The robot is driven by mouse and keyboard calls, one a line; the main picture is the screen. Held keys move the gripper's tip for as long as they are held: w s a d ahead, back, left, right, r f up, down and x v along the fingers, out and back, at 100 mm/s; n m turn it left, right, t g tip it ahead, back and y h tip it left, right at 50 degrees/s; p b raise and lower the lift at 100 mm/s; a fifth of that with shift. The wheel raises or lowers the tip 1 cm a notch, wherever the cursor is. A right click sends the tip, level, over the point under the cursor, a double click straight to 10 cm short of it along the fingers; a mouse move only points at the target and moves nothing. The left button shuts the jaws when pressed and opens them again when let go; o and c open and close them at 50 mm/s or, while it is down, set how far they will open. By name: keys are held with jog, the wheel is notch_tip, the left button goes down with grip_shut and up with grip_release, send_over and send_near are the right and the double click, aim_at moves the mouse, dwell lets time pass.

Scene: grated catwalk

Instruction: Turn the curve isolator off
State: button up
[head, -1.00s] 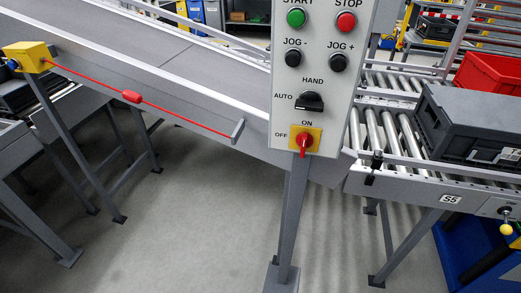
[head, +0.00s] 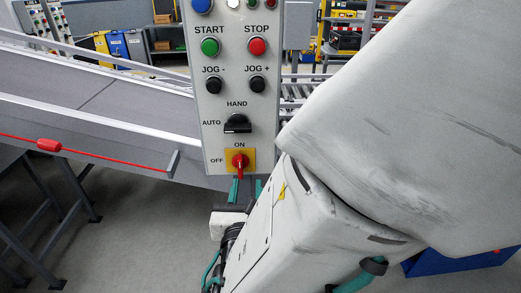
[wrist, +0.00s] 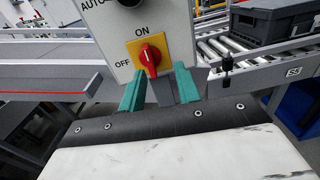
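The curve isolator (head: 239,161) is a red rotary handle on a yellow plate at the bottom of the grey control panel (head: 214,135). ON is printed above it and OFF to its left. The handle stands close to upright, in line with ON; it also shows in the wrist view (wrist: 150,59). My gripper (head: 246,186) is just below the isolator in the head view. In the wrist view my gripper (wrist: 157,80) is open, its two teal fingers apart and empty, with the tips near the plate's lower edge. Neither finger visibly touches the handle.
Above the isolator sit a black AUTO/HAND selector (head: 237,124), two black JOG knobs, a green START button (head: 210,47) and a red STOP button (head: 257,47). A red pull cord (head: 100,154) runs left of the panel. A roller conveyor (wrist: 230,42) with a grey crate (wrist: 270,20) stands right.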

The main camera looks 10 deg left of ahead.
aim_at(240, 169)
jog(key=shift+n+y, duration=0.5)
jog(key=shift+y, duration=0.1)
jog(key=x, duration=0.2)
jog(key=a+x, duration=0.1)
jog(key=x, duration=0.4)
jog(key=shift+a+f, duration=0.25)
jog(key=shift+f, duration=0.1)
grip_shut()
